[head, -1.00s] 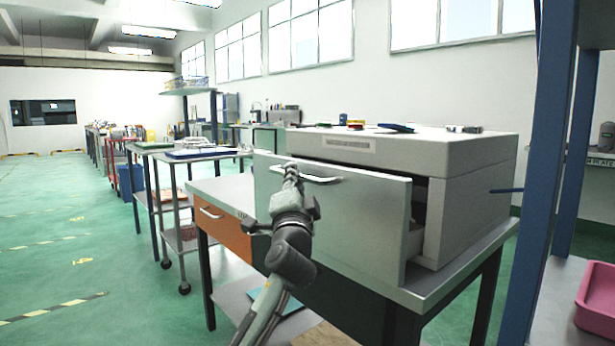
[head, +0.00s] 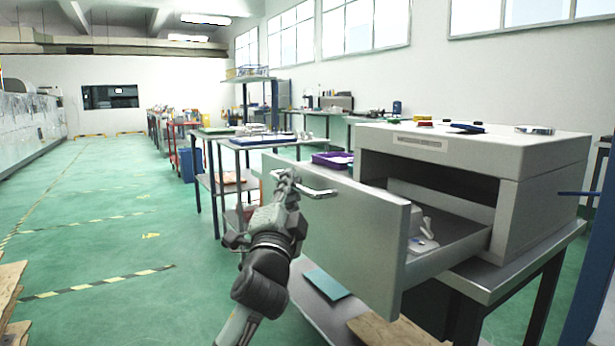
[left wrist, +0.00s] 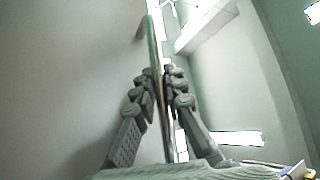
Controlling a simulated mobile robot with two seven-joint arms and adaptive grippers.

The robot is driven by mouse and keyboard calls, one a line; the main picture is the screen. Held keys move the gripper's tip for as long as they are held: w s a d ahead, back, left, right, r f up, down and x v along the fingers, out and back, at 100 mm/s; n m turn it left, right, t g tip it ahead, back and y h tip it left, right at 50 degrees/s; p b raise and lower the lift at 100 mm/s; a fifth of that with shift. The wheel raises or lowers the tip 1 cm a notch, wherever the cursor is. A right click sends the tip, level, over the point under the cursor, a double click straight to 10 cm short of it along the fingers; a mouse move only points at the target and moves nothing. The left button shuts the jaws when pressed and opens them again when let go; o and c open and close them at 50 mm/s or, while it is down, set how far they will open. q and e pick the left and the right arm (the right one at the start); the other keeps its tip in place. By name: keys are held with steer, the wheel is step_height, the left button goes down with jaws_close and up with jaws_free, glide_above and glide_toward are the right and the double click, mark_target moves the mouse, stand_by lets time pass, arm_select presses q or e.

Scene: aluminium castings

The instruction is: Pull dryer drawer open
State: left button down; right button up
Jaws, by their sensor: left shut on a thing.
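The dryer (head: 545,185) is a light grey box on a metal table at the right of the head view. Its drawer (head: 350,232) is pulled well out, and the dark opening shows behind the front panel. A light-coloured item (head: 423,240) lies inside the drawer; its shape is partly hidden by the panel. My left gripper (head: 287,182) is shut on the drawer's bar handle (head: 320,193). In the left wrist view the fingers (left wrist: 163,88) close from both sides around the handle bar (left wrist: 156,60). My right gripper is not in view.
A purple tray (head: 330,160) is partly visible behind the drawer panel. Small coloured items, including a blue one (head: 467,128), lie on the dryer's top. A shelved cart (head: 262,143) stands behind my left gripper. Green floor (head: 110,240) is open to the left.

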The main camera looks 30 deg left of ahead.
arm_select(q)
steer(key=shift+s+a, duration=0.2)
steer(key=shift+s, duration=0.15)
steer(key=c, duration=1.9)
jaws_free()
steer(key=shift+o, duration=0.2)
steer(key=shift+s, duration=0.1)
steer(key=v, duration=1.2)
